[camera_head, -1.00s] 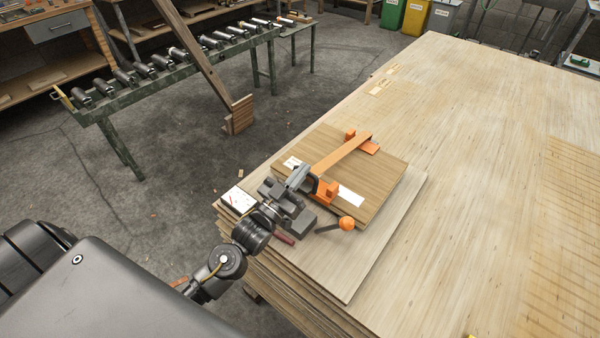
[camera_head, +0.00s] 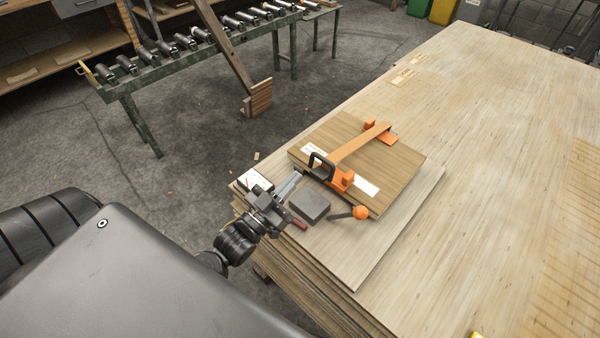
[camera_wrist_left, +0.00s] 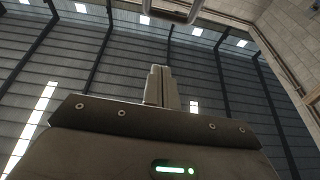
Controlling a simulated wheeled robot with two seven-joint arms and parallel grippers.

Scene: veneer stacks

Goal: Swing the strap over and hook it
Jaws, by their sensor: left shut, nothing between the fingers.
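The orange strap (camera_head: 360,146) lies across the small veneer stack (camera_head: 392,170), from an orange bracket (camera_head: 381,134) at its far edge to the near edge. A dark loop handle (camera_head: 321,166) stands at the strap's near end, beside the orange catch (camera_head: 342,180); whether it is hooked I cannot tell. A lever with an orange ball (camera_head: 360,212) sticks out at the near side. My left gripper (camera_head: 296,178) is shut and empty, just left of the loop and apart from it. Its closed fingers (camera_wrist_left: 160,85) point up in the left wrist view, with a dark bar (camera_wrist_left: 175,10) beyond. My right gripper is out of view.
A grey block (camera_head: 310,205) and a dark red item (camera_head: 298,223) lie close to my left gripper. A white card (camera_head: 256,180) lies at the table-like stack's left corner. A roller conveyor (camera_head: 180,60) stands behind.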

